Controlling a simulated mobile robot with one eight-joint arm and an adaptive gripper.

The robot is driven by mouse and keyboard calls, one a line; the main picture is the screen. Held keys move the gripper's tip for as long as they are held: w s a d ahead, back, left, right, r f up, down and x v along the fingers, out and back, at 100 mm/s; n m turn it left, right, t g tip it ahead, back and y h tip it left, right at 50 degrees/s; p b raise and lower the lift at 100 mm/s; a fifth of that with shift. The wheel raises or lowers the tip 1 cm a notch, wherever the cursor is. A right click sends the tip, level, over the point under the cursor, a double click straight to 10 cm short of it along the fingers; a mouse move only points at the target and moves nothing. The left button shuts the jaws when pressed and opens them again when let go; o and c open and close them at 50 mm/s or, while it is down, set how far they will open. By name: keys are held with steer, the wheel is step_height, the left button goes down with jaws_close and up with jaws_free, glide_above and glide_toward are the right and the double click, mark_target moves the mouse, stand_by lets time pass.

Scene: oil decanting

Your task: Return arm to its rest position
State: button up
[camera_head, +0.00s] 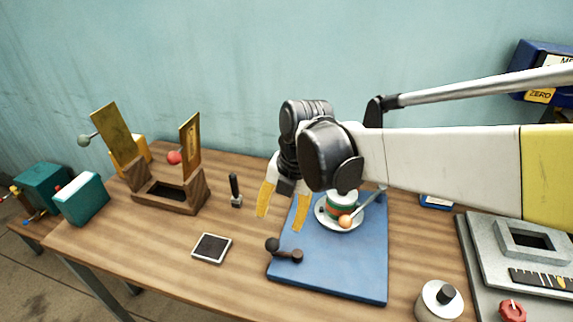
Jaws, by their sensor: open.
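My gripper (281,207) has two yellow-orange fingers that point down and stand apart, with nothing between them. It hangs over the left edge of a blue mat (345,270) on the wooden table. My arm reaches in from the right, with white and yellow links. Just right of the fingers, a white saucer (354,225) stands on the mat with a small red, green and white vessel (342,203) and an orange ball on a rod (346,221). Part of the vessel's top is hidden behind my wrist.
A wooden stand (170,195) with upright brass plates is at the left, near a teal box (82,198). A dark square pad (212,248), a black-handled tool (235,190) and a dark knobbed piece (284,250) lie nearby. A white pot (438,301) and grey machine (485,240) stand right.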

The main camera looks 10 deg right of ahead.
steer(key=s+d+r+m+t+h, duration=0.1)
steer(key=s+d+m+t, duration=0.2)
steer(key=m, duration=1.2)
steer(key=s+d+r+m+t+h, duration=0.1)
steer(key=s+d+m, duration=0.6)
steer(key=m, duration=0.8)
steer(key=shift+s+d+r+t, duration=0.25)
steer(key=shift+d+r+t, duration=0.3)
steer(key=shift+d+t, duration=0.45)
steer(key=shift+a, duration=0.1)
